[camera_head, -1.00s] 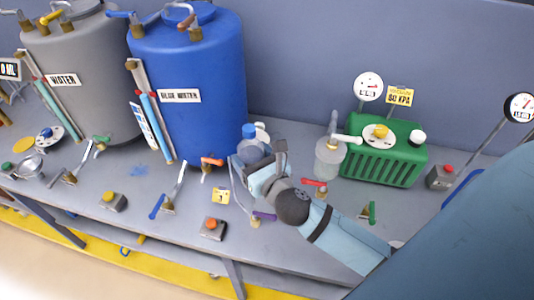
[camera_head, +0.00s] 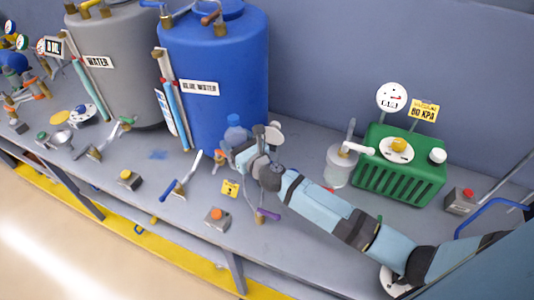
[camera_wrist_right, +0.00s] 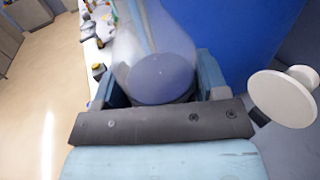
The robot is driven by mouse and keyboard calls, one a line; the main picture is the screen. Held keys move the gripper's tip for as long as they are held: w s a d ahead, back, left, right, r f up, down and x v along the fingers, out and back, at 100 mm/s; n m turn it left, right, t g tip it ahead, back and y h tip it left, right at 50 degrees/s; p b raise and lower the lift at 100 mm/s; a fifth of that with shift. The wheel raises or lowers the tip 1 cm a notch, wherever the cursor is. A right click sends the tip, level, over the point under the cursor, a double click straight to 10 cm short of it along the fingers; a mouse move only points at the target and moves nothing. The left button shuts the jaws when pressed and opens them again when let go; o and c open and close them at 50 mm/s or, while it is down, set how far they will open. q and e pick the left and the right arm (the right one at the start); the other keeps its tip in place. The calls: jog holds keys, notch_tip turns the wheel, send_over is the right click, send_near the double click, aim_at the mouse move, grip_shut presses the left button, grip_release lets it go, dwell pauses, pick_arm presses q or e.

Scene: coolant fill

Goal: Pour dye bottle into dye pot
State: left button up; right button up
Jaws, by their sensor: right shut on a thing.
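My right gripper (camera_head: 247,152) is shut on a clear bluish bottle (camera_head: 236,131) in front of the blue tank. The bottle stands up above the jaws in the head view. In the right wrist view the bottle (camera_wrist_right: 155,45) fills the space between the fingers (camera_wrist_right: 158,88), with a bluish-purple round surface inside it. The wrist hides much of the bottle's lower part in the head view. No thing is clearly marked as the dye pot, so I cannot tell which it is. My left gripper is not in view.
The blue tank (camera_head: 225,95) and grey tank (camera_head: 120,50) stand behind. A green ribbed unit (camera_head: 399,170) and clear jar (camera_head: 339,167) are on the right. Levers and button boxes (camera_head: 217,218) line the bench front. A white knob (camera_wrist_right: 283,97) sits close beside the gripper.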

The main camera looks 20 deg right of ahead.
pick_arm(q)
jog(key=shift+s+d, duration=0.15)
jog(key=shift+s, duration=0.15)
pick_arm(e)
jog(key=shift+s+r, duration=0.1)
jog(key=shift+r, duration=0.05)
